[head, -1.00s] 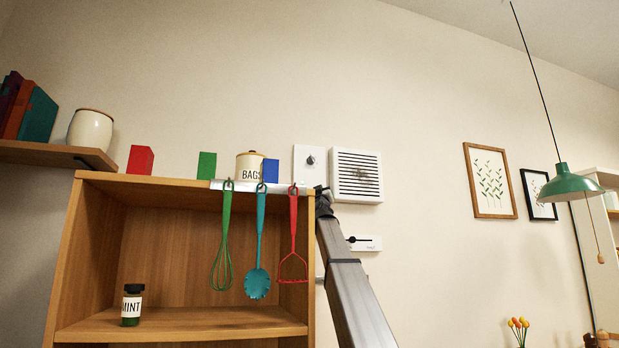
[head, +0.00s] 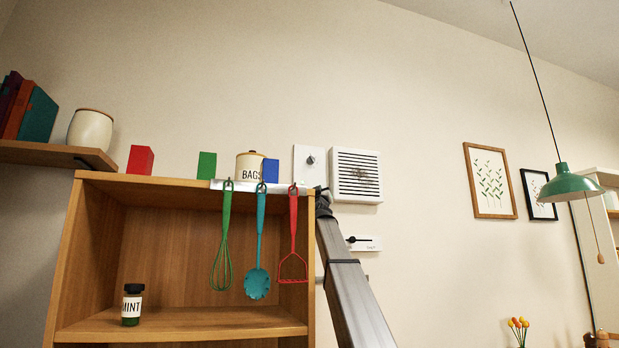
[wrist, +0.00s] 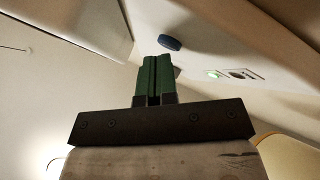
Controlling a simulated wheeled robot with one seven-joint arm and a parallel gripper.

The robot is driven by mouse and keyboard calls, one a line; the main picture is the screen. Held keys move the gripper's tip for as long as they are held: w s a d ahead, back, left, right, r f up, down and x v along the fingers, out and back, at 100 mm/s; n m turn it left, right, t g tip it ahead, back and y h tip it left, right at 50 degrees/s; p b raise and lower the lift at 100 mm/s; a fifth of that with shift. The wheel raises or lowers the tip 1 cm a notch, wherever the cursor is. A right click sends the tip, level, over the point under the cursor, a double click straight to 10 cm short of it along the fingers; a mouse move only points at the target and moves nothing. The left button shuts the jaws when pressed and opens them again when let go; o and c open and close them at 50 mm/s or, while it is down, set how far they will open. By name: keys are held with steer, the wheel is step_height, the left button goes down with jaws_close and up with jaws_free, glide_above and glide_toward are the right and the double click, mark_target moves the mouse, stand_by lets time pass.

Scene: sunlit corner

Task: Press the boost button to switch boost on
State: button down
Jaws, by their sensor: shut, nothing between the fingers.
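My gripper (wrist: 154,78) shows in the wrist view with its green fingers together and nothing between them. A dark blue round button (wrist: 170,42) sits on a pale surface just beyond the fingertips, slightly to their right. I cannot tell whether the fingertips touch it, but a small gap seems to show. A small green light (wrist: 213,74) glows on the same surface to the right, beside a dark marking. No readable label shows there.
A wooden cabinet (head: 190,180) stands left of my arm, with a green whisk (head: 223,245), teal spoon (head: 258,283) and red masher (head: 293,240) hanging at its front. A plate with a knob (head: 310,161) and a small slider panel (head: 372,243) are on the wall nearby.

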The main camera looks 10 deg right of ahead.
steer(key=shift+w, duration=0.1)
stand_by(0.5)
steer(key=shift+s, duration=0.2)
steer(key=shift+s+d, duration=0.1)
steer(key=shift+s, duration=0.3)
steer(key=s+d, duration=0.1)
steer(key=s, duration=0.5)
stand_by(0.4)
